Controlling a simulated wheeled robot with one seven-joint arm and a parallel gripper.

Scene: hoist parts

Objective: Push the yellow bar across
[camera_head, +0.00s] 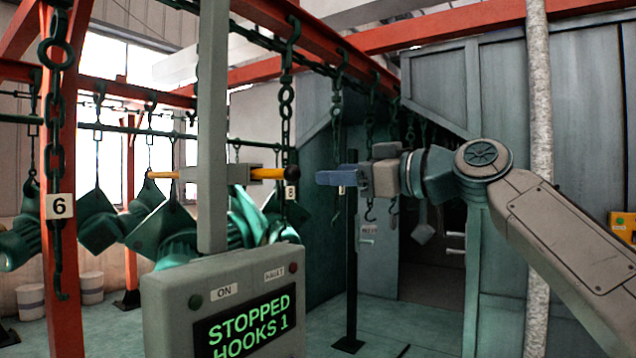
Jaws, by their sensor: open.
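The yellow bar (266,173) lies level at mid-height, just right of a grey upright post (212,120). A thinner yellow length shows left of the post; the stretch between is hidden behind the post and block. My gripper (322,178) has blue fingers, points left and is level with the bar. A small gap shows between its fingertips and the bar's dark tip, with nothing held. The fingers overlap in this view; they are open.
A control box (225,305) reading "STOPPED HOOKS 1" stands below the bar. Chains and hooks hang from a red overhead rail (330,40). Green castings (170,225) hang behind the post. A dark pole (352,270) stands below my gripper. A pale column (540,130) rises behind my arm.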

